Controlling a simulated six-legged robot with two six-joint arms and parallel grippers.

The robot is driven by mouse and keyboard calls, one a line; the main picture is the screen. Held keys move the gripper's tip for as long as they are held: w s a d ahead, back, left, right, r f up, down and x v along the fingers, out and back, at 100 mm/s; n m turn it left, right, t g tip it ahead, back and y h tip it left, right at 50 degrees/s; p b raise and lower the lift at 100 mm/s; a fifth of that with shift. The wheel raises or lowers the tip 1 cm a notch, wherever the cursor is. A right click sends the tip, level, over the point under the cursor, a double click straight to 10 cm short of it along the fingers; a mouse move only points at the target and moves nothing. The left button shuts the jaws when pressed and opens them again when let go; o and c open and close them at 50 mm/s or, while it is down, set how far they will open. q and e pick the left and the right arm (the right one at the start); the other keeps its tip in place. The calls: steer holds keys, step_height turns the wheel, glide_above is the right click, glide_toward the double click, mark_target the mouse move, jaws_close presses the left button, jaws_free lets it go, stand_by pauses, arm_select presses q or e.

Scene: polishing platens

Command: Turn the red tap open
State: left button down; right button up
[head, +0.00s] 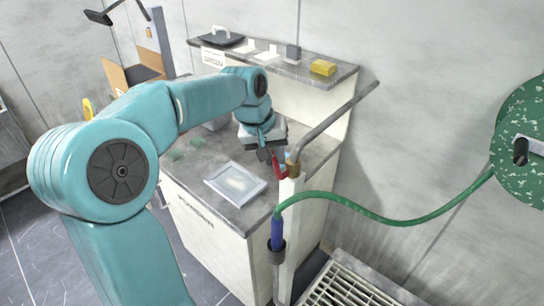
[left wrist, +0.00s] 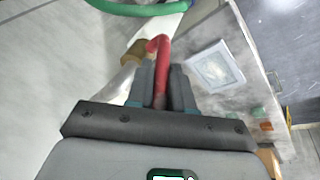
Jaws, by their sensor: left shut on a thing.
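The red tap (head: 281,168) is a bent red lever on a brass fitting (head: 293,167) at the top of a pale post, at the bench's right front corner in the head view. In the left wrist view the red tap (left wrist: 158,55) runs down from the brass fitting (left wrist: 133,53) to between my fingers. My left gripper (head: 268,153) is shut on the lever; its fingers (left wrist: 160,85) lie on both sides of it. The lever's lower end is hidden between the fingers. My right gripper is in neither view.
A grey pipe (head: 335,122) slants up to the right from the fitting. A green hose (head: 385,218) with a blue end (head: 277,232) hangs at the post. A white tray (head: 217,190) lies on the bench. A yellow block (head: 323,67) sits on the shelf. A floor grate (head: 345,288) is at the lower right.

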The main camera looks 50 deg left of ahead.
arm_select(q)
steer(key=shift+w+d+r+m+g+y+b, duration=0.1)
steer(key=shift+d+m+g+y+b, duration=0.1)
steer(key=shift+d+y+b, duration=0.45)
steer(key=shift+w+d+m+g+y+b, duration=0.1)
steer(key=shift+d+g+y, duration=0.15)
steer(key=shift+y, duration=0.8)
steer(key=shift+d, duration=0.1)
steer(key=c, duration=1.1)
jaws_free()
steer(key=shift+r, duration=0.1)
steer(key=shift+d+r, duration=0.1)
steer(key=shift+r, duration=0.15)
steer(key=v, duration=1.5)
steer(key=shift+s+d+r+p, duration=0.2)
steer(key=shift+s+p, duration=0.1)
steer(key=shift+p, duration=0.05)
